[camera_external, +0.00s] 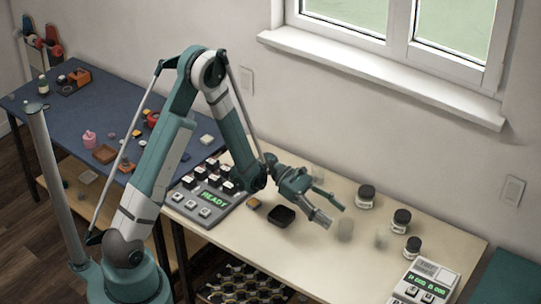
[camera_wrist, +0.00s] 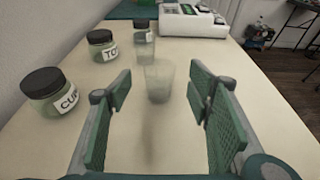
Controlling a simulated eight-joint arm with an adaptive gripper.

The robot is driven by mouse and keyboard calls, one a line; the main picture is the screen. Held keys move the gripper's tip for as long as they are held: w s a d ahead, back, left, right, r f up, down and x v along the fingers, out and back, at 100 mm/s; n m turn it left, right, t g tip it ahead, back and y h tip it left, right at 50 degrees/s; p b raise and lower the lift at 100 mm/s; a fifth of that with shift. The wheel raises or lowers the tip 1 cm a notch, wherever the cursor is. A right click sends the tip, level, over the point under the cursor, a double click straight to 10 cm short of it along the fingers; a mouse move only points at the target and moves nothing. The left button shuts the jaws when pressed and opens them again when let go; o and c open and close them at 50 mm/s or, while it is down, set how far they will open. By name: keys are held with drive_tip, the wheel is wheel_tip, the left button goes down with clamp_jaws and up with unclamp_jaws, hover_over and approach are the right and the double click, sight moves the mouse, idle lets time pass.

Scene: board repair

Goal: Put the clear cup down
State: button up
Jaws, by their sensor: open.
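The clear cup (camera_wrist: 159,82) stands upright on the pale table in the wrist view, framed between my two fingers. It seems to be just beyond the fingertips, with no finger touching it. In the external view a faint, see-through cup shape (camera_external: 345,231) stands just past my gripper (camera_external: 331,212). My gripper is open and empty, its green-padded fingers (camera_wrist: 160,92) spread wide on either side of the cup. Nothing hides the cup in the wrist view.
Several dark-lidded, labelled jars line the wall side, the nearest jar (camera_wrist: 50,94) at left. A second faint shape (camera_external: 381,240) near them is unclear. A white device (camera_external: 425,282) is at the far end. A black dish (camera_external: 281,216) and a READY keypad (camera_external: 205,200) lie behind my gripper.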

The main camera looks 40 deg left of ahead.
sight(352, 228)
drive_tip(key=shift+d+f, duration=0.2)
drive_tip(key=shift+d, duration=0.5)
drive_tip(key=shift+b+x, duration=0.9)
drive_tip(key=shift+x, duration=1.75)
drive_tip(key=shift+r, duration=0.1)
drive_tip(key=shift+c, duration=0.2)
drive_tip(key=c, duration=0.9)
